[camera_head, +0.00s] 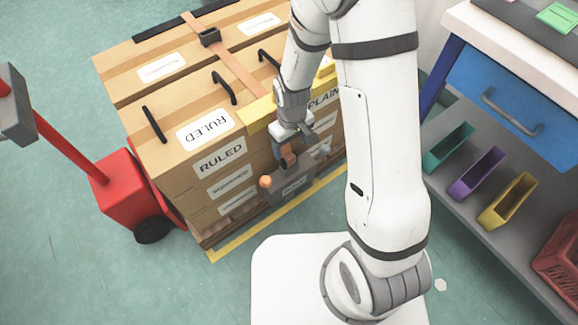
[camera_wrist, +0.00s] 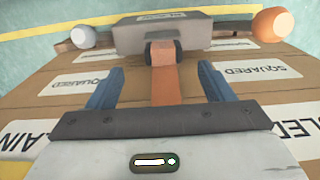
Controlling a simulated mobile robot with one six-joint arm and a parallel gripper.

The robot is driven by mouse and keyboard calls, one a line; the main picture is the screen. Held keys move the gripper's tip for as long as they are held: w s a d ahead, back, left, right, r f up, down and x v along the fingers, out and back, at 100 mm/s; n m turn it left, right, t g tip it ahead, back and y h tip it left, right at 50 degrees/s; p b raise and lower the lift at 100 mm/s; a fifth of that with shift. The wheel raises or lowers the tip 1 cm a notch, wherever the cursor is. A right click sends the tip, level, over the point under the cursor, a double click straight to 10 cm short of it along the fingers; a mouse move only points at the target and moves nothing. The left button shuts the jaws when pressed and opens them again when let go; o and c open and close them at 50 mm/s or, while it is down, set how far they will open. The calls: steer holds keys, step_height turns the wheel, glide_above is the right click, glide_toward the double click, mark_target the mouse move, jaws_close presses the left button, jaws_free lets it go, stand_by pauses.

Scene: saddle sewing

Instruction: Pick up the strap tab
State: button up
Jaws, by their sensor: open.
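The strap tab is a brown-orange band end (camera_wrist: 165,86) that runs up to a grey block (camera_wrist: 138,37) in the wrist view. In the head view the strap tab (camera_head: 289,155) shows just below my gripper (camera_head: 290,143), at the front side of the carton stack. My gripper (camera_wrist: 160,67) is open, with one blue finger on each side of the strap tab and a visible gap on both sides. I cannot tell how far the fingertips are from it in depth. The base of the gripper hides the band's lower end in the wrist view.
The grey block has an orange knob (camera_wrist: 272,24) and a pale knob (camera_wrist: 83,36) at its ends. Cartons (camera_head: 225,185) stand strapped behind it, with a yellow edge guard (camera_head: 255,114) on top. A red hand truck (camera_head: 125,190) is left; a workbench with blue drawer (camera_head: 510,85) is right.

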mark_target(291, 158)
steer(key=f+b, duration=0.1)
steer(key=f, duration=0.1)
steer(key=f+b, duration=0.1)
steer(key=f, duration=0.2)
steer(key=f+b, duration=0.2)
steer(key=shift+s+a+f, duration=0.1)
steer(key=shift+s+f, duration=0.15)
steer(key=shift+f, duration=0.05)
steer(key=shift+r, duration=0.1)
steer(key=shift+c, duration=0.4)
steer(key=c, duration=1)
steer(key=shift+r, duration=0.1)
